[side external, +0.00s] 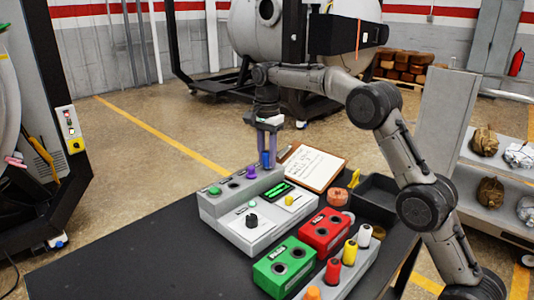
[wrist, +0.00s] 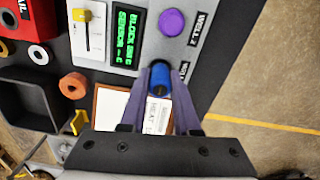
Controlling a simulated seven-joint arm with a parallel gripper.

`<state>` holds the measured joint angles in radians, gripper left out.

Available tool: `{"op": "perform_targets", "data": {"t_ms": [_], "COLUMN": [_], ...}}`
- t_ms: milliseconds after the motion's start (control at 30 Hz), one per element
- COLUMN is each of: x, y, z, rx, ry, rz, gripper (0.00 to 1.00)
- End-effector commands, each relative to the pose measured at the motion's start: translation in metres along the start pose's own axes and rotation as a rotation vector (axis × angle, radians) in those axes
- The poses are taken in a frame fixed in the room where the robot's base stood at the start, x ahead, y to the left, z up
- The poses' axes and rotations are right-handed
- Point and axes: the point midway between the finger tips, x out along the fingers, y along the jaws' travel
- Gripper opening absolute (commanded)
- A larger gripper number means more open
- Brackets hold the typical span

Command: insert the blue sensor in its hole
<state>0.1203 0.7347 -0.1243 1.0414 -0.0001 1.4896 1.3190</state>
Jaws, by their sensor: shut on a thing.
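My gripper (side external: 267,150) points down over the right end of the grey console's raised back strip. It is shut on the blue sensor (side external: 266,160), which looks upright. In the wrist view the blue sensor (wrist: 160,80) sits between the two purple-grey fingers, next to a partly covered well label. The hole under it is hidden, and I cannot tell whether its tip is above the hole or in it. A purple sensor (side external: 251,171) stands in the strip to the left; it also shows in the wrist view (wrist: 171,22). The grey console (side external: 238,228) has a lit green display.
A clipboard (side external: 313,166) lies behind the console, close to my gripper. A green block (side external: 284,268), a red block (side external: 326,232), an orange ring (side external: 337,197) and a black tray (side external: 380,192) are to the right. The table's left front is clear.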

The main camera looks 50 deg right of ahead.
Motion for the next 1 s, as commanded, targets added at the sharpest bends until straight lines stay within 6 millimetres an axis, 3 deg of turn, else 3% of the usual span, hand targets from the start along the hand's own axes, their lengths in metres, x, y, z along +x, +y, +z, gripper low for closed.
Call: {"op": "perform_targets", "data": {"t_ms": [967,1000], "x": [0.0050,0.0052], "y": [0.0000,0.0000], "z": [0.0000,0.0000], "rx": [0.000,0.000], "ry": [0.000,0.000], "rz": [0.000,0.000], "gripper": [0.00,0.32]}}
